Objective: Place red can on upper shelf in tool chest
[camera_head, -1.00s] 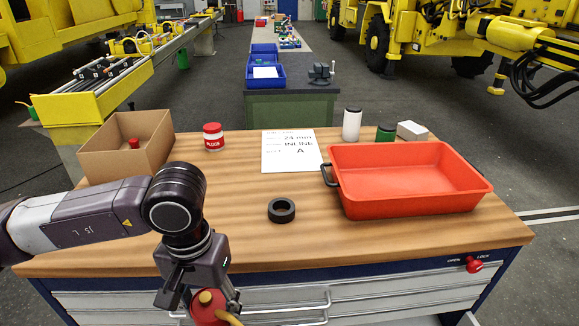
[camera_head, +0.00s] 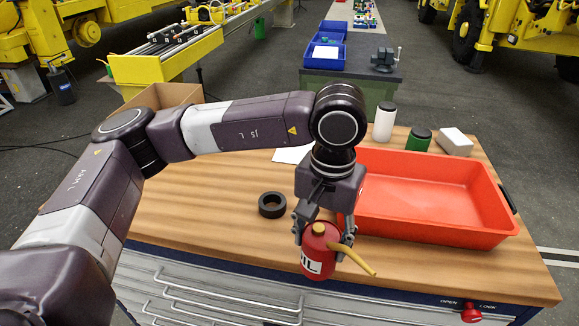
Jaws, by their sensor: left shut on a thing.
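A red oil can (camera_head: 316,262) with a brass cap and a yellow spout hangs in my left gripper (camera_head: 322,232). The gripper is shut on the can from above. The can is upright, in front of the workbench's front edge as seen in the head view. The tool chest is the bench with grey drawers (camera_head: 215,290); its drawers look closed. A red knob (camera_head: 471,313) sits by the OPEN and LOCK marks on its front right. No upper shelf can be made out. My right gripper is not in view.
An orange-red tray (camera_head: 430,235) stands on the right of the wooden top (camera_head: 190,205). A black ring (camera_head: 272,205) lies left of the can. A cardboard box (camera_head: 165,96) is partly hidden by my arm.

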